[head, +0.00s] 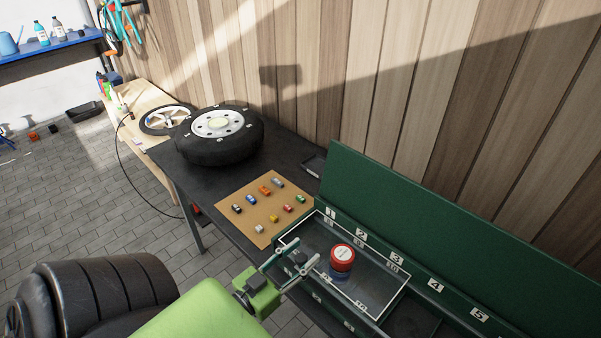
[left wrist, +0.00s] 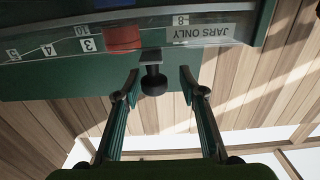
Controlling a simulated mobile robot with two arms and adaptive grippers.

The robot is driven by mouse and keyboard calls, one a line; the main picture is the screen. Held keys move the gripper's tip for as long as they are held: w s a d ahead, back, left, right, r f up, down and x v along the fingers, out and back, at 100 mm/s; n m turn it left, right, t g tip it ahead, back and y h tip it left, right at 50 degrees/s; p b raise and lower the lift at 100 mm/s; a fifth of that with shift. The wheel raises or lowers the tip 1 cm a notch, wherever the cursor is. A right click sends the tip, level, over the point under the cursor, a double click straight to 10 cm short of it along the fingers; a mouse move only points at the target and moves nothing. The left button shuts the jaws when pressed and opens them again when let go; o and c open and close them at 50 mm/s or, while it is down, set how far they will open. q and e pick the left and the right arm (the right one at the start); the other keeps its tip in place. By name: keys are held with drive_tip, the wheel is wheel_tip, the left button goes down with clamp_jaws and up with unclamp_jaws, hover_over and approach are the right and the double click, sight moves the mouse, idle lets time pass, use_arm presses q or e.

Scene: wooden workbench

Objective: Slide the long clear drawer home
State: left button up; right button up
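The long clear drawer (head: 383,308) juts out from the green cabinet, below the number plates 1, 2 and 3. A jar with a red lid (head: 342,252) stands inside it. In the left wrist view, the clear drawer front (left wrist: 225,42) bears a "JARS ONLY" label, upside down, and a black knob (left wrist: 154,84). My left gripper (head: 308,249) is open at the drawer's front; in the left wrist view its fingertips (left wrist: 159,76) stand on either side of the knob, with gaps visible. The right gripper is not in view.
A cardboard mat (head: 236,222) with several small toy cars lies on the dark bench, left of the drawer. A tyre (head: 218,155) lies farther back. The green cabinet's raised back panel (head: 450,220) runs along the wooden wall. Paved floor is open at left.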

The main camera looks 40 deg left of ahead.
use_arm(q)
drive_tip(key=shift+s, duration=0.15)
drive_tip(key=s, duration=1.1)
drive_tip(key=shift+s+a, duration=0.25)
drive_tip(key=shift+s, duration=0.15)
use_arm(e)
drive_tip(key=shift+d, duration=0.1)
use_arm(q)
drive_tip(key=shift+f, duration=0.1)
